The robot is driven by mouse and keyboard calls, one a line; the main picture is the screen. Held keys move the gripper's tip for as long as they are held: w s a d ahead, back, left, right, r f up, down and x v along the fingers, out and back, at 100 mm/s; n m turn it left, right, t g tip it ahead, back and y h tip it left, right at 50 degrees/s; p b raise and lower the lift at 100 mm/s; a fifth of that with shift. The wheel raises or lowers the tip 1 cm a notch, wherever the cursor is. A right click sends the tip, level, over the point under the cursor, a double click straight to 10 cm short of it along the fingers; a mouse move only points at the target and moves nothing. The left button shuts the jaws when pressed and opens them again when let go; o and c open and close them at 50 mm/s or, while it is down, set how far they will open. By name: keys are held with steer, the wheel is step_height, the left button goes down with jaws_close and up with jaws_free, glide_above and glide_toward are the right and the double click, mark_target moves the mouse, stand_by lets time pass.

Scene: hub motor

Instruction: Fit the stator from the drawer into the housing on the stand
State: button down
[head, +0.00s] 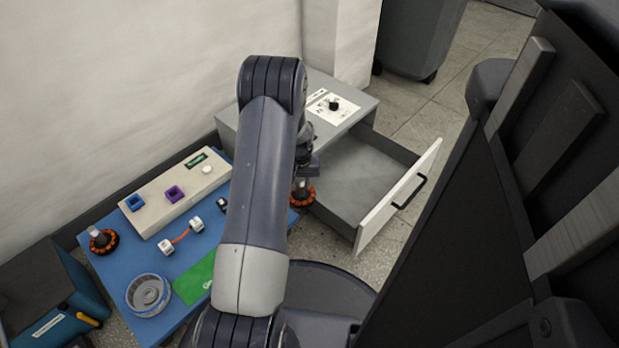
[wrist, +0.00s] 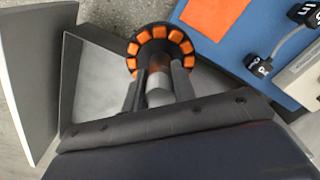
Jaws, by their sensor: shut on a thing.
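The stator (head: 302,196) is a dark ring with orange segments and a pale shaft. My gripper (head: 301,173) is shut on that shaft and holds the stator above the gap between the blue bench and the open drawer (head: 372,178). In the wrist view the stator (wrist: 176,37) shows beyond the fingertips of my gripper (wrist: 160,84). A grey round open part, seemingly the housing (head: 149,294), sits at the front left of the bench. Its stand cannot be made out. A second orange-and-black ring with a shaft (head: 102,240) stands at the bench's left end.
The drawer looks empty inside and stays pulled out. On the blue bench (head: 195,238) are a beige block with coloured sockets (head: 175,192), a cabled pair of white pieces (head: 181,235) and a green card (head: 196,281). A teal case (head: 75,318) stands at front left.

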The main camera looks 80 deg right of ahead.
steer(key=w+a+f, duration=0.3)
steer(key=w+a, duration=3.4)
steer(key=w, duration=0.3)
steer(key=shift+w+b, duration=0.15)
steer(key=shift+b, duration=0.25)
stand_by(0.9)
steer(key=shift+f, duration=0.1)
stand_by(0.5)
steer(key=shift+a+f+b, duration=0.15)
steer(key=shift+f+b, duration=0.55)
steer(key=shift+f, duration=0.2)
steer(key=shift+f, duration=0.7)
steer(key=shift+f, duration=0.15)
